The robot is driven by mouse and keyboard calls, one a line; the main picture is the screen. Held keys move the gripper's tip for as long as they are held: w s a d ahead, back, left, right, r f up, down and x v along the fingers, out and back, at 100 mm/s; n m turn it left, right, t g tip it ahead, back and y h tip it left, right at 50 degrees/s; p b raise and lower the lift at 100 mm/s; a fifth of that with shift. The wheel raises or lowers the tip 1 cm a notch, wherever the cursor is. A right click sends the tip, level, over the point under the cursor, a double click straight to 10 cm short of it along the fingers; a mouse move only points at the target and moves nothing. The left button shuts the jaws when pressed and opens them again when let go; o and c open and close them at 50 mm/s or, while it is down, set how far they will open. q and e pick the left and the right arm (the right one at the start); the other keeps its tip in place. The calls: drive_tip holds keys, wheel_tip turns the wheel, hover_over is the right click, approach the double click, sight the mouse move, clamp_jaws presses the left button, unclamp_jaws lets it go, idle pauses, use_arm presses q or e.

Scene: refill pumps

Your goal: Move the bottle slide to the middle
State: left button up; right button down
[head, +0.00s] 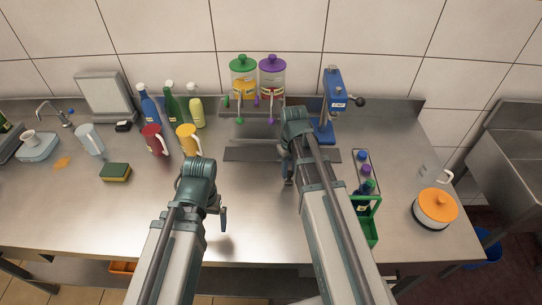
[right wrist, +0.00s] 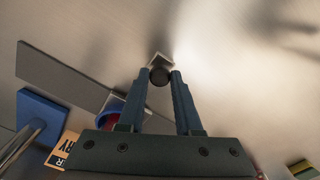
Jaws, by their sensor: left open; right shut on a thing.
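The dark slide rail (head: 240,154) lies flat on the steel counter, in front of the dispensers. It also shows in the right wrist view (right wrist: 60,75). My right gripper (head: 288,180) is over the rail's front side and hides part of it. In the right wrist view my right gripper (right wrist: 160,76) is shut on a dark round knob (right wrist: 160,77) beside a small light plate. Just behind it, a blue-rimmed round thing with red inside (right wrist: 112,113) is partly hidden by the gripper body. My left gripper (head: 222,217) is open and empty above the counter, left of the rail.
A blue press (head: 334,95) stands at the rail's right end. Two dispensers with green (head: 243,63) and purple (head: 272,63) lids stand behind. A green carrier (head: 369,222) with bottles is right. Mugs, bottles and a sponge (head: 116,172) are left. The front-left counter is clear.

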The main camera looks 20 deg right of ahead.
drive_tip(key=shift+d, duration=0.15)
drive_tip(key=shift+s+d, duration=0.25)
drive_tip(key=shift+d, duration=0.5)
drive_tip(key=shift+s+d, duration=0.2)
drive_tip(key=shift+d, duration=0.55)
drive_tip(key=c, duration=0.5)
unclamp_jaws()
use_arm(q)
drive_tip(key=shift+r, duration=0.1)
wheel_tip(320, 180, up, 14)
drive_tip(key=p, duration=1.3)
drive_tip(key=shift+p, duration=0.4)
use_arm(e)
wheel_tip(320, 180, up, 14)
drive_tip(key=shift+f, duration=0.1)
